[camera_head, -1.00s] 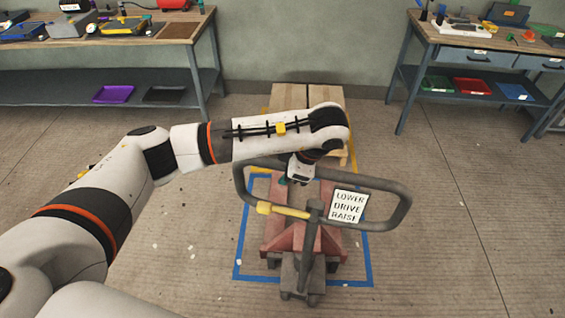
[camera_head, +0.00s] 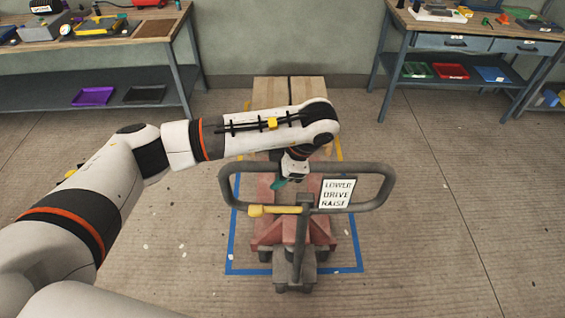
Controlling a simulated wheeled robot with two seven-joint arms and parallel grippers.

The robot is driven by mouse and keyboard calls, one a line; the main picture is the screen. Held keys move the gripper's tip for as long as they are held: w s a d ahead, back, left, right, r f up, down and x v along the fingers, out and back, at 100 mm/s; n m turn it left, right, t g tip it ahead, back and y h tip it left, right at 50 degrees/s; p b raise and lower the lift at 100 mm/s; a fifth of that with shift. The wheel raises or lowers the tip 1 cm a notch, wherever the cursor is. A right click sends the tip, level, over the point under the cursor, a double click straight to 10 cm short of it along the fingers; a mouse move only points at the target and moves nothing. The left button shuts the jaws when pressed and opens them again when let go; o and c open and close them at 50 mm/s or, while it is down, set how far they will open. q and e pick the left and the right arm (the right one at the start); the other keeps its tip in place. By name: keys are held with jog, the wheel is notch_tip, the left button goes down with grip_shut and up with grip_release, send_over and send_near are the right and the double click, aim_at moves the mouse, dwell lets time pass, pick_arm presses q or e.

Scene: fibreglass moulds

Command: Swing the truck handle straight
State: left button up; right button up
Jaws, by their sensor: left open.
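The pallet truck's grey loop handle (camera_head: 378,202) stands in front of me on an upright post, with a yellow lever (camera_head: 274,210) and a "LOWER DRIVE RAISE" label (camera_head: 336,193). The loop is nearly level, its right side slightly lower. The red truck body (camera_head: 262,233) is below and behind it. My left gripper (camera_head: 279,184) is open and points down at the top bar of the loop, left of the label. Its teal fingertip shows inside the loop's outline; I cannot tell whether it touches the bar. My right gripper is out of view.
A blue floor outline (camera_head: 297,271) surrounds the truck. A wooden pallet load (camera_head: 286,90) stands behind it, partly hidden by my left arm. Workbenches with tools stand at the back left (camera_head: 148,49) and back right (camera_head: 462,34). The floor on both sides is clear.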

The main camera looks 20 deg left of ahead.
pick_arm(q)
jog(key=shift+d+r, duration=0.1)
jog(key=shift+r, duration=0.3)
jog(key=v, duration=1.1)
jog(key=shift+d, duration=0.35)
